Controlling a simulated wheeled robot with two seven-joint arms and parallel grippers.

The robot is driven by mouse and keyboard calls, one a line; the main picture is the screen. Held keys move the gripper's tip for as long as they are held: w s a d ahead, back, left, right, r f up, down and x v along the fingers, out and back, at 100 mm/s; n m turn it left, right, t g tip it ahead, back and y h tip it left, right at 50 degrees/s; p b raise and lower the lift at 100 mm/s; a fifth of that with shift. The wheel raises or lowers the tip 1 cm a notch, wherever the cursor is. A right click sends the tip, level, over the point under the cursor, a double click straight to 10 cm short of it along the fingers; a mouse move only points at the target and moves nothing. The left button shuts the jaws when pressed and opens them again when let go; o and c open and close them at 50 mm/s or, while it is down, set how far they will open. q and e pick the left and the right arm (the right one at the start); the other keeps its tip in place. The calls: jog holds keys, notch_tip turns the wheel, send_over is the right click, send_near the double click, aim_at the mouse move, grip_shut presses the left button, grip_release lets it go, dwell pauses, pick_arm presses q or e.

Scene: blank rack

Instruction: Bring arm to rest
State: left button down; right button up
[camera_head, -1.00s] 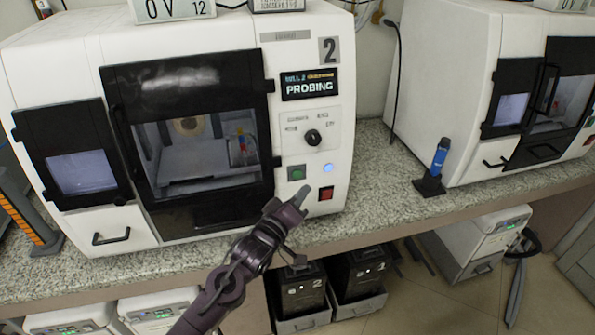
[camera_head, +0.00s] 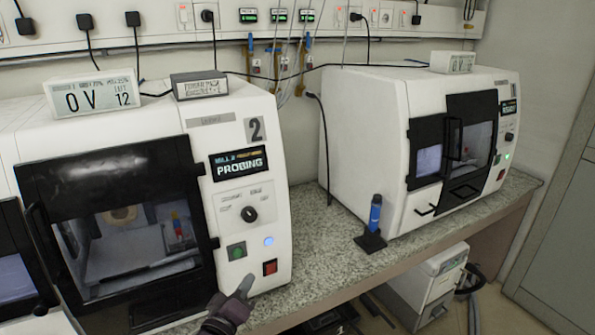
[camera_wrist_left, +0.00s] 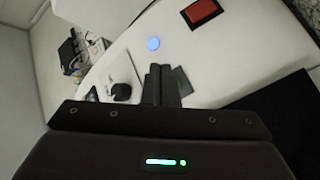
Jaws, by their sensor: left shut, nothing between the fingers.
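My left gripper (camera_head: 244,286) is at the bottom of the head view, in front of the lower right part of mill 2 (camera_head: 268,210). Its fingers are shut and empty, pointing up toward the panel. The green button (camera_head: 236,251), the red button (camera_head: 270,267) and a lit blue lamp (camera_head: 268,241) are just above and beside the fingertips. In the left wrist view the shut fingers (camera_wrist_left: 161,82) overlap the green button, with the red button (camera_wrist_left: 201,12) at the top; whether they touch the panel I cannot tell. My right gripper is not in view.
Mill 2's screen (camera_head: 239,163) reads PROBING, and its dark-framed door (camera_head: 112,160) is shut. A second white mill (camera_head: 365,130) stands to the right on the speckled counter (camera_head: 330,262). A blue tool in a black stand (camera_head: 375,215) is between them. Open floor lies at lower right.

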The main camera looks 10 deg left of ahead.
pick_arm(q)
jog(key=s+a+f+m+g+y, duration=0.1)
jog(key=s+f+g, duration=0.25)
jog(key=f, duration=0.75)
jog(key=s+a+f+m+g+y, duration=0.15)
jog(key=s+f, duration=0.35)
jog(key=f, duration=0.7)
jog(key=s+a+f+m+g, duration=0.1)
jog(key=s+f+m+g, duration=0.2)
jog(key=f, duration=0.8)
jog(key=s+f+m+g, duration=0.1)
jog(key=s+f+g, duration=0.2)
jog(key=s, duration=0.9)
jog(key=s+a+f+m+g, duration=0.1)
jog(key=s+f+m+g, duration=0.1)
jog(key=s+f, duration=0.8)
jog(key=s+a+f+m+g, duration=0.1)
jog(key=s+f+g, duration=0.2)
jog(key=s+f, duration=0.4)
jog(key=s+y, duration=0.1)
jog(key=s, duration=0.6)
jog(key=shift+f+m+g, duration=0.25)
jog(key=shift+m+g, duration=0.05)
jog(key=shift+m, duration=0.05)
